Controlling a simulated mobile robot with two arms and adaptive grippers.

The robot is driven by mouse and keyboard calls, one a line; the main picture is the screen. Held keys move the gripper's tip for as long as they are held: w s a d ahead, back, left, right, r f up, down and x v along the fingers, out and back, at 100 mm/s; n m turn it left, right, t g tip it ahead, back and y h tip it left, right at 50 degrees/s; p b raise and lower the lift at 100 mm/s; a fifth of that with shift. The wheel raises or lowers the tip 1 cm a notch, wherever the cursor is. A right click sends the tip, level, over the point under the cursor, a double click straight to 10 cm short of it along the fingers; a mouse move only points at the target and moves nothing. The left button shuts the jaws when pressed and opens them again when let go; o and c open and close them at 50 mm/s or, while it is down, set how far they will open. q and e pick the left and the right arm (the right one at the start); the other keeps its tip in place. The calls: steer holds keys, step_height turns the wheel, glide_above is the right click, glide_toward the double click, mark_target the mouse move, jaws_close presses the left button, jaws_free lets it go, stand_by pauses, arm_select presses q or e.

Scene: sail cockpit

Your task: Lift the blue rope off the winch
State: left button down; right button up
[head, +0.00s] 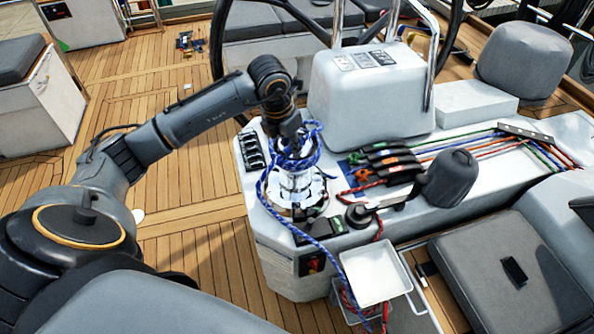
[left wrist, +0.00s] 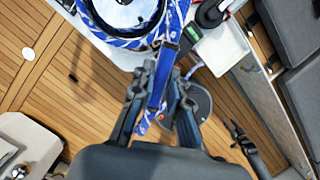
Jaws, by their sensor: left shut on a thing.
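The winch (head: 296,182) has a shiny silver drum and stands on the left end of the white cockpit console. The blue rope (head: 312,158) lies in loops around the top of the drum, and a tail hangs down the console front. My left gripper (head: 290,140) is directly over the winch, pointing down. In the left wrist view its fingers (left wrist: 160,88) are shut on a stretch of blue rope (left wrist: 158,92). In that view the rope still curves around the winch (left wrist: 125,12) at the top edge. My right gripper is not in view.
A row of black rope clutches (head: 392,160) and a second, covered winch (head: 447,178) are right of the winch. A steering wheel (head: 215,40) rises behind. A white bin (head: 373,275) hangs at the console front. Open teak deck (head: 195,190) lies to the left.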

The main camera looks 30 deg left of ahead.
arm_select(q)
steer(key=shift+r+p, duration=1.1)
steer(key=shift+r, duration=1.1)
steer(key=shift+r+p, duration=1.15)
steer(key=shift+r, duration=0.9)
steer(key=shift+f, duration=0.1)
